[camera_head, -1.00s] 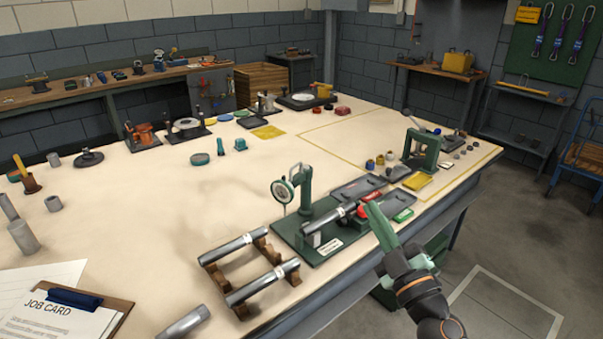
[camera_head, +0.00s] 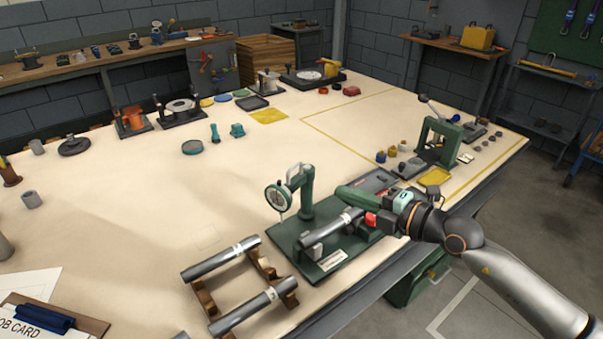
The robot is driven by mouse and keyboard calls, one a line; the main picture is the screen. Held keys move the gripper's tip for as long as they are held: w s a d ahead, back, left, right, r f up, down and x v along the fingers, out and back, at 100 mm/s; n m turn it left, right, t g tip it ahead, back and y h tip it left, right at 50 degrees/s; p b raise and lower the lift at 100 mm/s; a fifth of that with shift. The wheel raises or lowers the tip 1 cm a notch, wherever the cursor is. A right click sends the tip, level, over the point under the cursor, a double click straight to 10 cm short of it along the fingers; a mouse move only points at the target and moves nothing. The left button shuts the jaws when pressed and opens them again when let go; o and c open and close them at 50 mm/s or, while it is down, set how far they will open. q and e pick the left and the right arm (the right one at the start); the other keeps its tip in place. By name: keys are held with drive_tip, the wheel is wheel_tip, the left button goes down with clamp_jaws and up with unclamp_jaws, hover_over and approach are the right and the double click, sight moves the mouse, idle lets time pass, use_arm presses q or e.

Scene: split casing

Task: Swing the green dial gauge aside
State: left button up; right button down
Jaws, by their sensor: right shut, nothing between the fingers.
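The green dial gauge (camera_head: 279,195) has a round pale face and hangs from a short arm on a green post (camera_head: 305,195). The post stands on a dark green base plate (camera_head: 318,262) near the table's front edge. The gauge is at the left of the post, and its thin stem points down. A steel bar (camera_head: 333,229) lies on supports on the same plate, in front of the post. My right gripper (camera_head: 342,193) is shut and empty, reaching in from the right. Its tips are just right of the post; I cannot tell if they touch. My left gripper is out of view.
Two steel bars (camera_head: 222,259) rest on wooden cradles (camera_head: 264,268) left of the plate. A green press (camera_head: 437,143) and a yellow tray (camera_head: 435,177) stand behind my right arm. A clipboard (camera_head: 70,322) lies at the front left. The table left of the gauge is mostly clear.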

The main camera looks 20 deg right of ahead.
sight(290, 173)
drive_tip(key=x, duration=1.3)
drive_tip(key=shift+r, duration=0.1)
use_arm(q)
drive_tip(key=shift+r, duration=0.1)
